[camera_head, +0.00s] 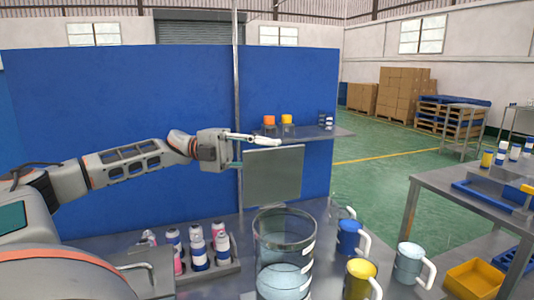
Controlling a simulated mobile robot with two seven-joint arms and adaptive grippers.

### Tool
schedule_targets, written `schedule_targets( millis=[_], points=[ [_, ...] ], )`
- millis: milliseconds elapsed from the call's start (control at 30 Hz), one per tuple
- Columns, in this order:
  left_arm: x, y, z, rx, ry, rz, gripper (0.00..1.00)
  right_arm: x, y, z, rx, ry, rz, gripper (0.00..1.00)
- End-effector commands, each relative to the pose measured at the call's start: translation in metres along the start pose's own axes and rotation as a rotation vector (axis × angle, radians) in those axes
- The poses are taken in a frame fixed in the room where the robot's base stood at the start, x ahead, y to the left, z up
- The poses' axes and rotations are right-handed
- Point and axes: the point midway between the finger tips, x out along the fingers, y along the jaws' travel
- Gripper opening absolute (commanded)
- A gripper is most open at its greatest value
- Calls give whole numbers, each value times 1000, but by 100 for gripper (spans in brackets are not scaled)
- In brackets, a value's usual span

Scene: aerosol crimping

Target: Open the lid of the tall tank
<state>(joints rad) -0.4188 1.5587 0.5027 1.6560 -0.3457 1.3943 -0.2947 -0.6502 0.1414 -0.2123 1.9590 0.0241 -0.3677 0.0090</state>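A tall clear cylindrical tank (285,252) stands at the front middle of the grey table, and its round top rim shows. I see no lid on that rim that I can make out. A flat grey square panel (273,177) stands upright behind the tank; I cannot tell whether it is a lid. My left gripper (262,143) reaches in from the left, above and behind the tank, with its pale finger along the panel's top edge. I cannot tell whether it touches the panel, or how far apart its fingers are. My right gripper is not in view.
A rack of white, pink and blue cans (200,247) stands left of the tank. A blue mug (349,237), a yellow mug (359,279) and a pale mug (408,263) stand to its right. A metal pole (237,100) rises beside my gripper. A small shelf (325,133) is behind.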

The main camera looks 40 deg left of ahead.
Motion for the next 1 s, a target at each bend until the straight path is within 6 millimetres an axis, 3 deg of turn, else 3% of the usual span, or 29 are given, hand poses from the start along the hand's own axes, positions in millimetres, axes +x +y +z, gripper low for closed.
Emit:
schedule_targets(
  millis=[200, 300, 333, 567, 867, 1000],
  points=[
    [0, 0, 0, 1, 0, 0, 25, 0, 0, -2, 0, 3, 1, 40],
    [0, 0, 0, 1, 0, 0, 2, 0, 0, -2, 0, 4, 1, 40],
    [0, 0, 0, 1, 0, 0, 0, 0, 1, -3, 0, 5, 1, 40],
    [0, 1, 1, -4, -1, -6, 0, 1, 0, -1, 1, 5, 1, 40],
    [-12, 11, 15, -115, -3, -119, 0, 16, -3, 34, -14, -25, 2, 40],
    [-18, 11, 19, -168, -2, -172, 0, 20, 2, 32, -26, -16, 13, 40]
  ],
)
